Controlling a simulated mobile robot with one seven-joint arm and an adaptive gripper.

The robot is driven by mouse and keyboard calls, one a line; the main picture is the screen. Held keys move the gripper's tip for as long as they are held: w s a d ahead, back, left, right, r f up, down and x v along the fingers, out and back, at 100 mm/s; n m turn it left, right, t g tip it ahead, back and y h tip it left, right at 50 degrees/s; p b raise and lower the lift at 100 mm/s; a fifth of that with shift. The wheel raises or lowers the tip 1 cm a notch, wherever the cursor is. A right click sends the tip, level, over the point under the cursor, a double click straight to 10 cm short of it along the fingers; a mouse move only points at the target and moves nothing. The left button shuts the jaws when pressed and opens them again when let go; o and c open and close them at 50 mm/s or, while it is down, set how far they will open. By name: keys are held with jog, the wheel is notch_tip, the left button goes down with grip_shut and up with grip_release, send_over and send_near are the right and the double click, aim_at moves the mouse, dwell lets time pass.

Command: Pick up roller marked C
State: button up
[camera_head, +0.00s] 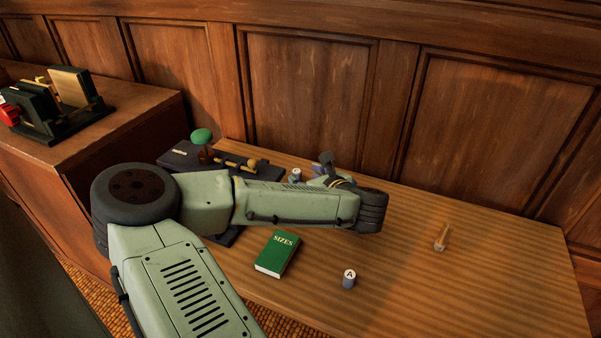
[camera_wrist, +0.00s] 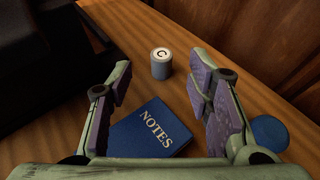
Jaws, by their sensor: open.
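The roller marked C (camera_wrist: 161,66) is a small grey upright cylinder with a white top bearing the letter. In the wrist view it stands on the wooden table just beyond my fingertips, roughly centred between them and touching neither. My gripper (camera_wrist: 162,84) is open and empty, with purple pads on both fingers. In the head view my gripper (camera_head: 326,166) is partly hidden behind my arm, over the back of the table. A small white-topped cylinder (camera_head: 296,175) shows just left of it, its letter unreadable there.
A blue NOTES book (camera_wrist: 152,130) lies between my fingers, and a blue round thing (camera_wrist: 269,133) sits beside the right finger. A roller marked A (camera_head: 349,279), a green SIZES book (camera_head: 277,254) and a small wooden item (camera_head: 441,238) are on the table (camera_head: 500,290). The right side is mostly clear.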

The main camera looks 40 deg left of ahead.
aim_at(298, 172)
jog(key=shift+p+x, duration=1)
jog(key=shift+x, duration=2.45)
jog(key=shift+d, duration=0.15)
grip_shut()
